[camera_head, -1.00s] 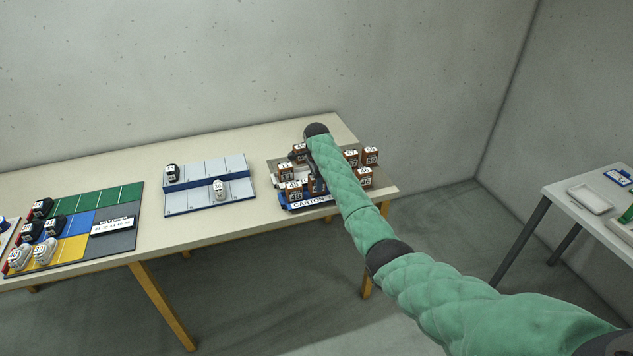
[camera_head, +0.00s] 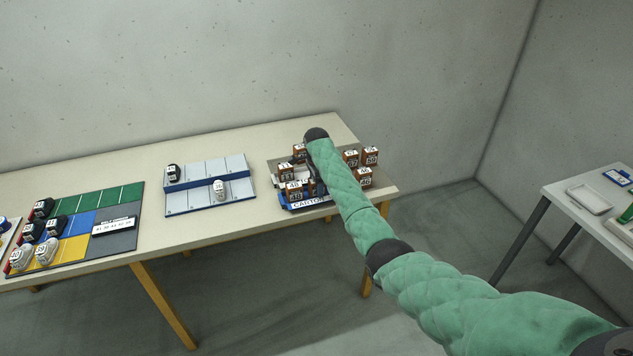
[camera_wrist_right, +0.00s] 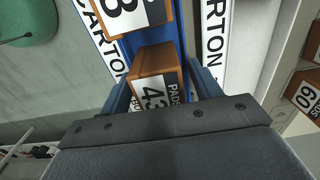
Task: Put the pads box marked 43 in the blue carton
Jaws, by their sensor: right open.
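The brown pads box marked 43 (camera_wrist_right: 158,70) sits between the two fingers of my right gripper (camera_wrist_right: 162,92) in the right wrist view. The gripper is open around it, with its body hiding the box's near end. The box appears to stand in the blue carton (camera_wrist_right: 185,52), between the carton's white CARTON-labelled edges. In the head view the blue carton (camera_head: 285,204) is at the right end of the long table. My right arm reaches over it from the right and hides much of the gripper. My left gripper is out of view.
Another brown box (camera_wrist_right: 145,14) stands just beyond box 43. A box marked 60 (camera_wrist_right: 306,95) is at the right. In the head view, several boxes (camera_head: 364,177) stand around the carton. A grey tray with a blue divider (camera_head: 207,172) lies left of it.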

